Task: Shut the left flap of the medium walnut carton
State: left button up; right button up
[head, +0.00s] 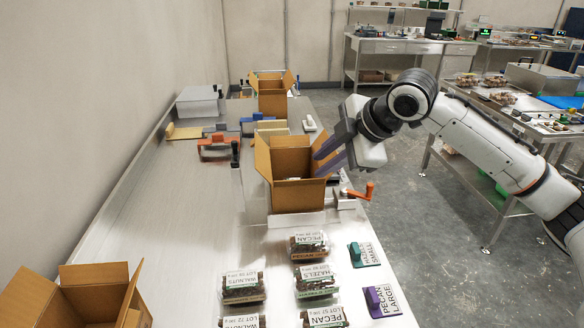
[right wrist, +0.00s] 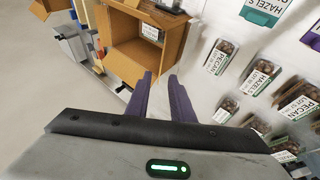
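An open brown carton (head: 298,198) stands in the middle of the bench; its walnut marking is not readable. Its left flap (head: 262,158) stands up and leans outward, and other flaps are raised at the back and right. My right gripper (head: 320,160) has its purple fingers at the carton's right side, near the right flap, away from the left flap. In the right wrist view the fingers (right wrist: 160,78) are apart with nothing between them, and the open carton (right wrist: 135,60) lies beyond them. My left gripper is not in view.
Another open carton (head: 272,100) stands farther back, and one (head: 90,300) is at the near left. An orange-handled device (head: 360,192) is right of the middle carton.

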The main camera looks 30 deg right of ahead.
aim_at(300, 183)
jog(key=x, duration=0.9)
jog(key=shift+f+p, duration=0.2)
jog(key=shift+p, duration=0.15)
grip_shut()
